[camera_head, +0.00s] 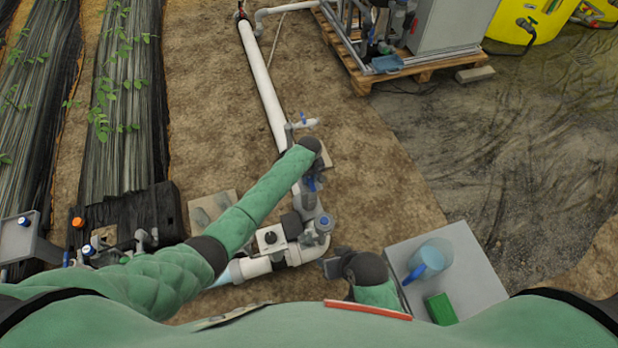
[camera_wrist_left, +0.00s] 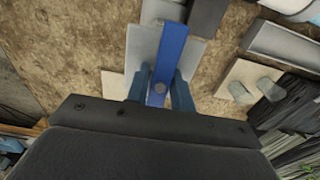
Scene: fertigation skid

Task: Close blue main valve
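The blue main valve shows as a blue lever (camera_wrist_left: 168,60) in the left wrist view, over a grey body. In the head view a blue lever (camera_head: 312,183) sits on the pipe just below my left wrist. My left gripper (camera_wrist_left: 162,76) has one finger on each side of the lever. Whether the fingers press on it is not clear. In the head view my forearm and wrist hide most of this gripper. My right gripper (camera_head: 334,268) is low in the head view, beside the pipe elbow and away from the lever; its fingers are not clear.
A white pipe (camera_head: 264,85) runs up from the valves. A smaller blue-handled valve (camera_head: 303,119) stands beyond my left wrist. A grey stand (camera_head: 470,262) holds a blue jug (camera_head: 430,259) and a green block (camera_head: 440,309). A pallet skid (camera_head: 400,72) stands at the back.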

